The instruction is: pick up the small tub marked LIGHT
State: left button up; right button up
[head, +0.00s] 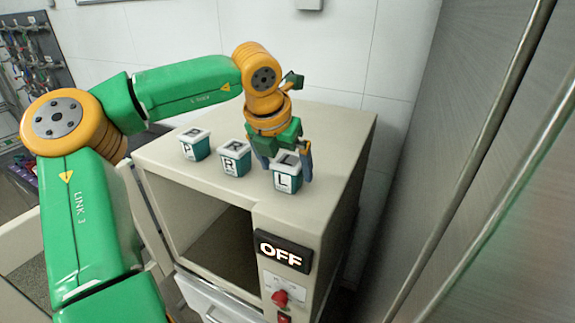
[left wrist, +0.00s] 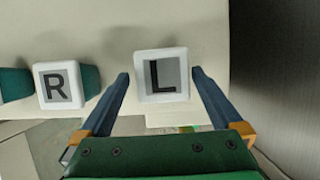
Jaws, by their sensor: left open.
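A small teal tub with a white lid, marked L (head: 287,182), stands upright on top of the beige machine near its front edge. No full word LIGHT can be read on it; only the letter L shows. My left gripper (head: 284,168) points down over this tub, with one finger on each side. In the left wrist view the L lid (left wrist: 162,92) lies between the two open fingertips (left wrist: 160,74), with a gap on both sides. The gripper is open and empty. My right gripper is not in view.
A matching tub marked R (head: 234,160) stands just left, and a third tub (head: 195,144) stands farther left. The beige machine (head: 335,130) has an open front cavity and an OFF display (head: 283,251). A grey cabinet with long handles (head: 480,180) rises at the right.

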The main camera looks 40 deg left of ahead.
pick_arm(q)
jog(key=shift+w+a+f, duration=0.1)
jog(key=shift+w+f, duration=0.25)
jog(key=shift+f, duration=0.05)
jog(key=shift+w+f, duration=0.15)
jog(key=shift+w, duration=0.25)
jog(key=shift+s, duration=0.25)
jog(key=c, duration=1.4)
jog(key=shift+w, duration=0.1)
jog(key=shift+c, duration=0.5)
